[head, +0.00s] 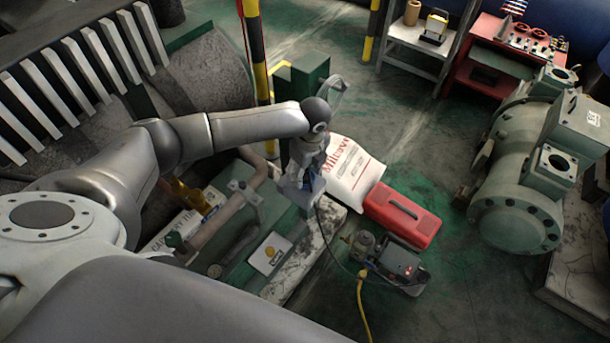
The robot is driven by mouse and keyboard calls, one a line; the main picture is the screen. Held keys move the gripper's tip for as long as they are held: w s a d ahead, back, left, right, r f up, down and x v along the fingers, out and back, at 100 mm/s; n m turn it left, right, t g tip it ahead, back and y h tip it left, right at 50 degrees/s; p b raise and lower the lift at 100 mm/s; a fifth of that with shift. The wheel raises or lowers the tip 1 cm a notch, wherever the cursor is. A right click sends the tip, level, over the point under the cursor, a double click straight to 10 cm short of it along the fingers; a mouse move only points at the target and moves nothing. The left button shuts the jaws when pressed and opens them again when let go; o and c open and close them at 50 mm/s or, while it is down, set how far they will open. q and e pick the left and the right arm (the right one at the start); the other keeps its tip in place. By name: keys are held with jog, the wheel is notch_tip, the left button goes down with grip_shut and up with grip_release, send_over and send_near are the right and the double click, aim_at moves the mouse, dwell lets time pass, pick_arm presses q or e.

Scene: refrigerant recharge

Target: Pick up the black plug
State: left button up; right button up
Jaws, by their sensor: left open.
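My left arm reaches in from the left, and its gripper (306,178) points down beside a green post near the middle of the head view. The gripper is open. A small pale grey box (300,194) shows just under the fingers. A thin black cable (326,236) runs from just below the gripper down to a dark pump unit (396,263) on the floor. I cannot make out the black plug itself; the fingers may hide it or it is too small to tell. My right gripper is not in view.
A white sack (352,178) and a red case (401,215) lie right of the gripper. A yellow hose (362,305) runs from the pump unit. Pipes (228,212) stand to the left. A large green compressor (520,170) stands at right.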

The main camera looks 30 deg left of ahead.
pick_arm(q)
jog(key=c, duration=1.1)
jog(key=shift+o, duration=0.2)
jog(key=shift+r, duration=0.1)
